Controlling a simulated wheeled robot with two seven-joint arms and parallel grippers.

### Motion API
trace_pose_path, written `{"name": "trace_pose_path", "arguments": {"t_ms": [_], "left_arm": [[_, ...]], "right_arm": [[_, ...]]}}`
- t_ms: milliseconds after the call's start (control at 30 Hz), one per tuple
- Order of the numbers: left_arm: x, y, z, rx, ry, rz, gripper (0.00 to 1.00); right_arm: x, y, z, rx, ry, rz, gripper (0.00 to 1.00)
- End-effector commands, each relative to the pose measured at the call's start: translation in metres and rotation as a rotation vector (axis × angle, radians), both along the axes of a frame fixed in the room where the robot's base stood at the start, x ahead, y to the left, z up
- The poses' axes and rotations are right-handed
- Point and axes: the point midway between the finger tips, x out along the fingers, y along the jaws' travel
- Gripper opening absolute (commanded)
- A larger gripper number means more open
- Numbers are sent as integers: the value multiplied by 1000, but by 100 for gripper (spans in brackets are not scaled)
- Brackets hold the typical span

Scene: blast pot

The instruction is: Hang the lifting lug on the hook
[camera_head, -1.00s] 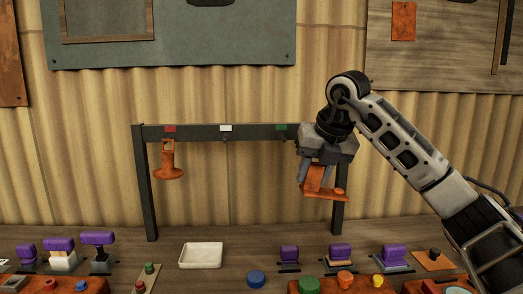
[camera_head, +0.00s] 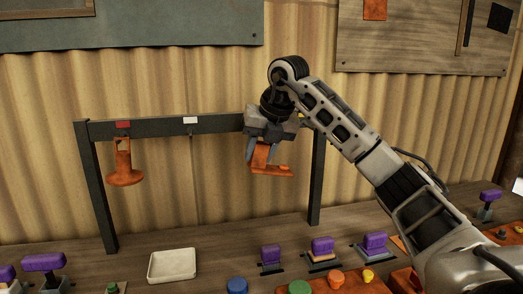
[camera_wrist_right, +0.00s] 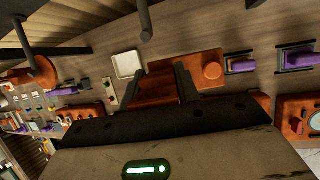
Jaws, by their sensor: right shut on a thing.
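My right gripper (camera_head: 262,154) is shut on an orange lifting lug (camera_head: 270,170), an upright plate on a flat base with a round knob. It holds the lug in the air at the right part of a dark rack's crossbar (camera_head: 158,127). In the right wrist view the lug's base (camera_wrist_right: 195,75) shows beyond the two fingers. The right end of the bar, with any hook there, is hidden behind my gripper. A rod (camera_wrist_right: 144,22) juts in from the top of the wrist view. My left gripper is not in view.
Another orange piece (camera_head: 124,172) hangs by its loop below the bar's red marker (camera_head: 122,125). A white marker (camera_head: 190,120) sits mid-bar. The rack's right post (camera_head: 316,180) is close to my wrist. Below are a white tray (camera_head: 172,265) and several purple-handled blocks (camera_head: 322,244).

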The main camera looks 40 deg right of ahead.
Motion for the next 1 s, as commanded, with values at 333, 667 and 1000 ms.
{"name": "trace_pose_path", "arguments": {"t_ms": [333,667,1000], "left_arm": [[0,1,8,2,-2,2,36],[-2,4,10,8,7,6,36],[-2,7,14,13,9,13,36]], "right_arm": [[18,-10,1,2,-3,0,0],[35,-19,0,2,-2,1,0],[52,-28,-4,1,-3,2,0]]}}
